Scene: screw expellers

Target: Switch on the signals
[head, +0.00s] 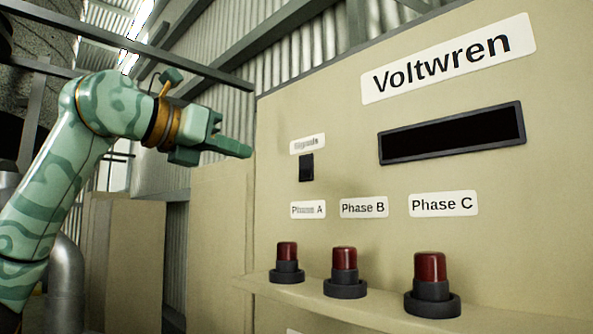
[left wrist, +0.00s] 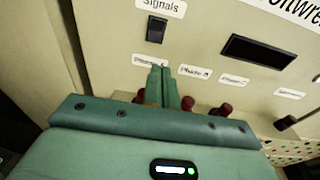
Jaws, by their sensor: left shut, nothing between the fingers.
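The signals switch (head: 306,168) is a small black rocker on the beige panel, under a label (head: 307,144) that reads Signals. It also shows in the left wrist view (left wrist: 156,30), above my fingers. My left gripper (head: 247,151) is shut and empty, a little left of the switch in the head view and apart from it. In the left wrist view its fingertips (left wrist: 160,68) point toward the panel below the switch. Three dark red lamps, under Phase A (head: 287,256), Phase B (head: 345,259) and Phase C (head: 430,268), look unlit. My right gripper is not in view.
A black display (head: 452,133) sits under the Voltwren sign (head: 449,57). The lamps stand on a beige ledge (head: 375,307) that juts from the panel. Free air lies in front of the switch. A beige cabinet (head: 222,240) stands left of the panel.

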